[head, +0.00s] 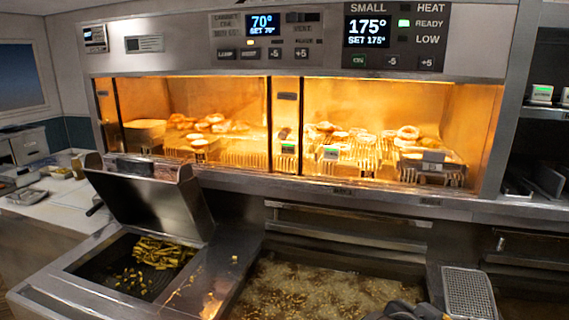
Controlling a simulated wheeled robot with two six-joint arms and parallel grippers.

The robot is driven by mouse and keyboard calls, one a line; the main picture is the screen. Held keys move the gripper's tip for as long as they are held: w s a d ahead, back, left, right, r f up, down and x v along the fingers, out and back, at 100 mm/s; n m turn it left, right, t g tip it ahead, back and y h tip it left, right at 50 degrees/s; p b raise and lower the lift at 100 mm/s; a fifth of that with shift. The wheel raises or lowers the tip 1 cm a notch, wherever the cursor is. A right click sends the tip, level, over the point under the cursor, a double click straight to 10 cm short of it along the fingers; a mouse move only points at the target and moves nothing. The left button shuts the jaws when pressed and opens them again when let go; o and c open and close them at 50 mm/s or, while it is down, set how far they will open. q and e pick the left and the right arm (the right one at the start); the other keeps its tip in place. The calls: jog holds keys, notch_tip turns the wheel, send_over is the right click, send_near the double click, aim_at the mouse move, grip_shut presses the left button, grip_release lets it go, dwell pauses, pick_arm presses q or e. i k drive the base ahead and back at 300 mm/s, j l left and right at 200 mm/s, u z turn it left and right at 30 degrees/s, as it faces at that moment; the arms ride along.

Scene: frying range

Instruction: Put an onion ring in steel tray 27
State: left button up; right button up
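Ring-shaped golden pieces that look like onion rings lie in the lit warming cabinet, one of them (408,132) at the right and others around the middle. Several trays or racks stand in the cabinet, some with small tags. I cannot read the number 27 on any of them, so I cannot tell which is steel tray 27. A dark shape at the bottom edge, right of centre, seems to be my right gripper (405,311). Its fingers are not clear, and it is far below the cabinet. My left gripper is not in view.
A fryer vat (320,290) with bubbling oil fills the front middle. A fry station (85,272) with loose fries and a raised steel panel (150,200) is at the left. A perforated metal piece (468,292) is at the right. The cabinet's front ledge (340,190) runs across.

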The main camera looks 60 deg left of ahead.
aim_at(23, 198)
jog(key=u, duration=1.15)
jog(key=j+u, duration=0.75)
jog(key=u, duration=0.15)
jog(key=i+j+u, duration=0.1)
jog(key=j+u, duration=0.35)
jog(key=i+j+u, duration=0.3)
jog(key=j+u, duration=0.2)
jog(key=i+j+u, duration=0.65)
jog(key=i+u, duration=0.15)
jog(key=u, duration=0.15)
jog(key=i+u, duration=0.35)
jog(key=i, duration=1.05)
jog(key=i+z, duration=0.15)
jog(key=i, duration=0.35)
jog(key=i+j+z, duration=0.2)
jog(key=i, duration=0.25)
jog(key=i+z, duration=0.15)
jog(key=i, duration=0.3)
jog(key=i+z, duration=0.35)
jog(key=i, duration=1.25)
jog(key=i+u, duration=0.3)
jog(key=i, duration=1.2)
jog(key=i+l+z, duration=0.15)
jog(key=i+z, duration=0.65)
jog(key=z, duration=0.2)
jog(key=i+j+z, duration=0.2)
jog(key=i+z, duration=0.3)
jog(key=k+l, duration=0.05)
jog(key=k, duration=0.05)
